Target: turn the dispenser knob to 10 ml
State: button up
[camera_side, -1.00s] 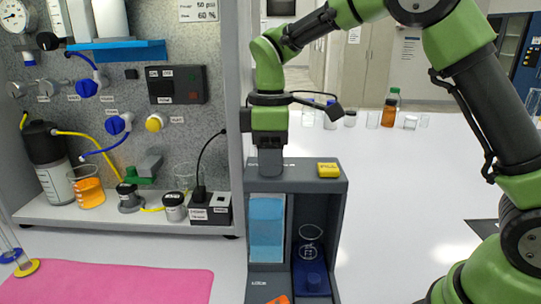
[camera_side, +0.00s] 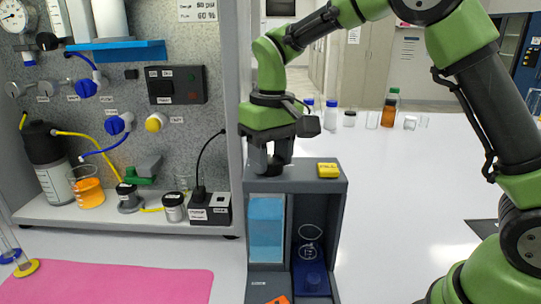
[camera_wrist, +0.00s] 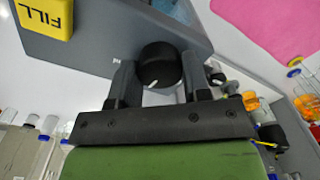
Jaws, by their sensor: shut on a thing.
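The dispenser (camera_side: 338,215) is a grey box with a blue liquid window on the left and an open bay on the right. Its black knob (camera_wrist: 158,62) is on top at the left; a white mark shows on it in the wrist view, facing the gripper body. My gripper (camera_side: 268,168) points straight down over the top. In the wrist view, one finger of my gripper (camera_wrist: 158,72) is on each side of the knob, and it is shut on it. In the side view the fingers mostly hide the knob. The scale around the knob cannot be read.
A yellow FILL button (camera_side: 328,170) is on the top right of the dispenser; it also shows in the wrist view (camera_wrist: 46,17). A panel rig (camera_side: 140,205) is at left, with a pink mat (camera_side: 120,283) in front.

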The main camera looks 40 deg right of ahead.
aim_at(273, 159)
jog(key=m, duration=0.4)
jog(key=shift+m, duration=0.3)
jog(key=shift+s+m, duration=0.1)
jog(key=shift+m, duration=1.9)
jog(key=o, duration=0.9)
notch_tip(273, 159, up, 10)
jog(key=shift+d, duration=0.1)
